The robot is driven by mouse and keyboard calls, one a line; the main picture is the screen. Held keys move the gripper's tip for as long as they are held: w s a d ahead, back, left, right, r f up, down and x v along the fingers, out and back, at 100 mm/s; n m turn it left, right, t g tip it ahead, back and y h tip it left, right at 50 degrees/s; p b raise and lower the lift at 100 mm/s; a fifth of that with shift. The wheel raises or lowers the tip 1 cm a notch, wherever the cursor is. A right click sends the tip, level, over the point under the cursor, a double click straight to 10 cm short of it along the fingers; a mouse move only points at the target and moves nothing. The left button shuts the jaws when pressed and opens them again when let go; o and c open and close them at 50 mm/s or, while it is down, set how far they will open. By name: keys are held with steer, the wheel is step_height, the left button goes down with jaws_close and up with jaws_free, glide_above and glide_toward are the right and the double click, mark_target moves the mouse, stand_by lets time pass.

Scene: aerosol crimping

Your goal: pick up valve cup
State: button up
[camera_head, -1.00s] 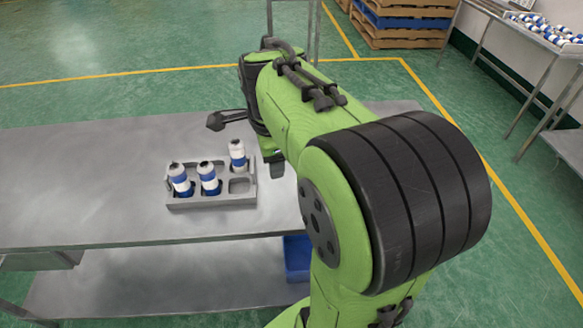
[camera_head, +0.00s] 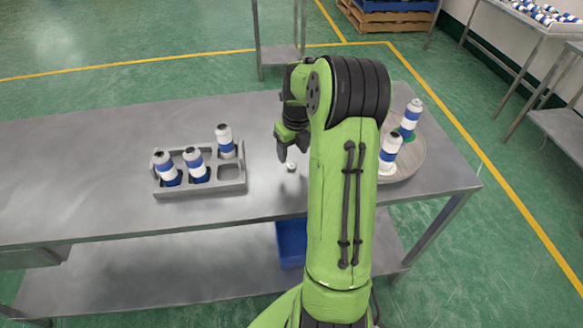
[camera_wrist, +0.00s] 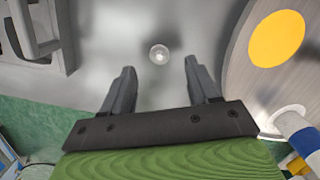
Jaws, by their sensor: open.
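The valve cup (camera_head: 291,166) is a small pale round piece lying on the bare steel table. It also shows in the wrist view (camera_wrist: 159,54) as a small round disc with a bright centre, beyond the fingertips and roughly between their lines. My gripper (camera_head: 291,152) is above the table close to the valve cup. In the wrist view its two dark fingers (camera_wrist: 160,66) are spread apart with nothing between them. The gripper looks apart from the cup.
A grey tray (camera_head: 200,188) with several blue-and-white cans and an empty slot stands left. A blue bin (camera_head: 291,243) sits below the table. Table around the cup is clear.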

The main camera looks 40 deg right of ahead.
mark_target(292, 163)
steer(key=f, duration=0.3)
steer(key=f+b, duration=0.1)
steer(key=f, duration=0.1)
steer(key=shift+w, duration=0.3)
steer(key=shift+r, duration=0.1)
steer(key=shift+c, duration=0.2)
jaws_close()
